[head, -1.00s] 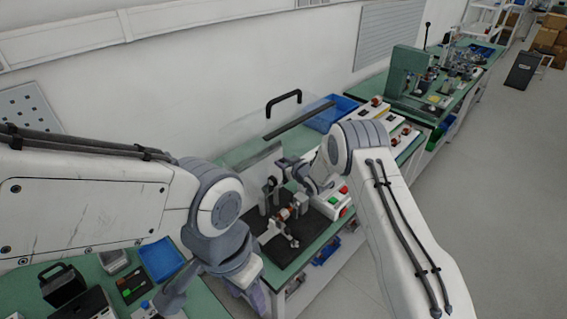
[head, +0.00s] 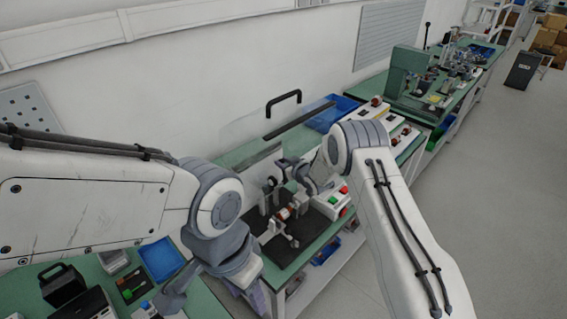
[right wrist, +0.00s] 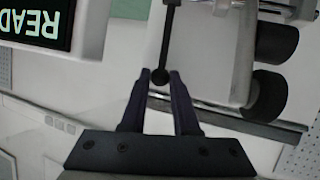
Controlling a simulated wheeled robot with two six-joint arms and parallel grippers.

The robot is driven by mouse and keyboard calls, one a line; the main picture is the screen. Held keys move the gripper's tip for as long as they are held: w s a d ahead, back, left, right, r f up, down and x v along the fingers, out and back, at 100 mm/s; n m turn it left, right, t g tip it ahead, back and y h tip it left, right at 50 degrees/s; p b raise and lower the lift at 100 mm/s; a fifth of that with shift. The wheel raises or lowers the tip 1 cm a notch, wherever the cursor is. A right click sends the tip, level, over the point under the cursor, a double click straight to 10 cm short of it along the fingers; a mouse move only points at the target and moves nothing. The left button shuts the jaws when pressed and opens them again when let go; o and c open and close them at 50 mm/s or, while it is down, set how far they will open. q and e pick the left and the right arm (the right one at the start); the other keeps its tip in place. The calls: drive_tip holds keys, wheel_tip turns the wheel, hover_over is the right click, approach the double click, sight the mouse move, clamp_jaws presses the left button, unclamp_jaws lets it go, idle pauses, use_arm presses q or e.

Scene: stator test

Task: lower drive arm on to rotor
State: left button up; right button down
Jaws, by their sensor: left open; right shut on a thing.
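The drive arm's thin dark rod ends in a black ball knob (right wrist: 160,78) in the right wrist view. My right gripper (right wrist: 162,76) is shut on this knob. In the head view my right gripper (head: 282,180) is small and partly hidden at the test fixture.
A clear guard with a black handle (head: 283,103) stands raised behind the fixture. A control box with red and green buttons (head: 333,202) is right of it. A lit display (right wrist: 42,22) shows in the right wrist view. Blue trays (head: 160,258) lie on the benches.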

drive_tip(key=shift+s+d+f+b, duration=0.15)
drive_tip(key=shift+d+f+b, duration=0.05)
drive_tip(key=shift+b, duration=0.55)
drive_tip(key=shift+s+d+f+m+t+y+b, duration=0.25)
drive_tip(key=shift+s+d+t+y+b, duration=0.55)
drive_tip(key=shift+b, duration=2)
drive_tip(key=shift+s+d+f+m+t+y+b, duration=0.1)
drive_tip(key=shift+s+d+m+t+y+b, duration=0.25)
drive_tip(key=shift+t+b, duration=1.7)
drive_tip(key=shift+s+d+f+m+t+y+b, duration=0.25)
drive_tip(key=shift+s+d+y+b, duration=0.4)
drive_tip(key=shift+b, duration=2.95)
drive_tip(key=shift+s+a, duration=0.1)
